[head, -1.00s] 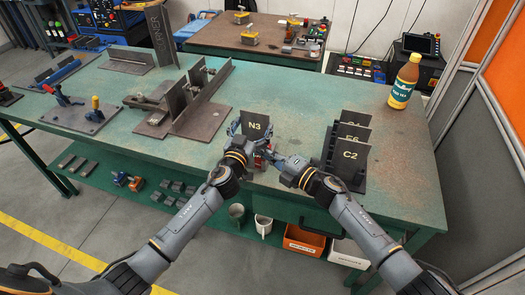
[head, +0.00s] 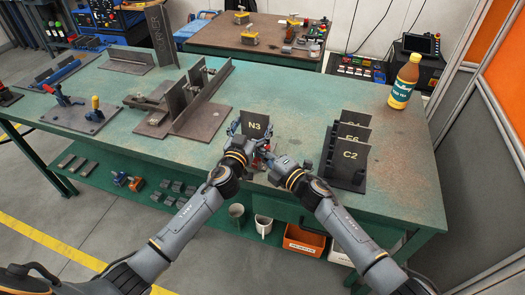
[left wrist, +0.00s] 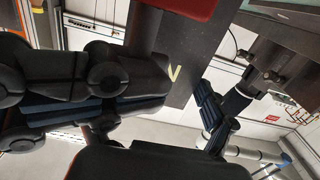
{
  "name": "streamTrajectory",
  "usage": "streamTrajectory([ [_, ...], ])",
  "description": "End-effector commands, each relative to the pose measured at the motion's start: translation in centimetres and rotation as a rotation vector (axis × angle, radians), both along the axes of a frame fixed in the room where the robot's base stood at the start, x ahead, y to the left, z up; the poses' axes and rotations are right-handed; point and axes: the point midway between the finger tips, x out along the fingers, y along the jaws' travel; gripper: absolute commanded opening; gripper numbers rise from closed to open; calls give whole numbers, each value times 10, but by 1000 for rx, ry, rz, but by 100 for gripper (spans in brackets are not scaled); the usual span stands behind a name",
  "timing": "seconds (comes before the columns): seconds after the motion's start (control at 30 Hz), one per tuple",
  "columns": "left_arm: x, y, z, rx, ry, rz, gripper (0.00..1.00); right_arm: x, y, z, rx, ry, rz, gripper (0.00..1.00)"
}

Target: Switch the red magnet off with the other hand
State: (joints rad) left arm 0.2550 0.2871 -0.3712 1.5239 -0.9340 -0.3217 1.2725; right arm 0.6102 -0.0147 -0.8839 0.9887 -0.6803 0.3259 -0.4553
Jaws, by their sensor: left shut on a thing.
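A dark upright plate marked N3 (head: 255,124) stands near the front edge of the green table in the head view. My left gripper (head: 242,137) is shut on this plate, with fingers at its sides. The plate also fills the middle of the left wrist view (left wrist: 178,75). A red block, apparently the red magnet (left wrist: 190,7), shows at the top of that view against the plate. In the head view only a little red shows between my two grippers. My right gripper (head: 270,158) is right beside it; its fingertips are too small and covered to read, and contact cannot be told.
A rack of plates marked C2 (head: 350,158) and others stands close to the right of my right gripper. A brown bottle (head: 404,82) is at the back right. A welded fixture (head: 185,105) lies to the left. The table middle (head: 275,85) is clear.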

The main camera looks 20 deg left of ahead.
Motion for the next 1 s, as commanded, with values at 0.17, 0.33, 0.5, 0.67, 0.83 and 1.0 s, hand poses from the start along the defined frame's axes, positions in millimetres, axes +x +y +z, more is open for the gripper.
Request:
streamTrajectory([
  [0.17, -1, 0, -1, 0, 2, -1, 21, 4, -5, 0, -3, 1, -10, 0],
  [0.33, -1, 0, -1, 0, 2, 0, 21, 5, -14, 0, -6, -2, 30, 0],
  [0.5, -1, 0, -1, 0, 2, 0, 21, -3, -25, -2, -8, 0, 126, 0],
  [0.67, -1, 0, -1, 0, 2, 0, 21, -17, -52, -2, -6, 0, 125, 0],
  [0.83, -1, 0, -1, 0, 2, -1, 21, -32, -81, -2, -5, 1, 126, 0],
  [1.0, 0, -1, -1, 0, 2, -1, 21, -47, -112, -2, -5, 2, 128, 0],
])
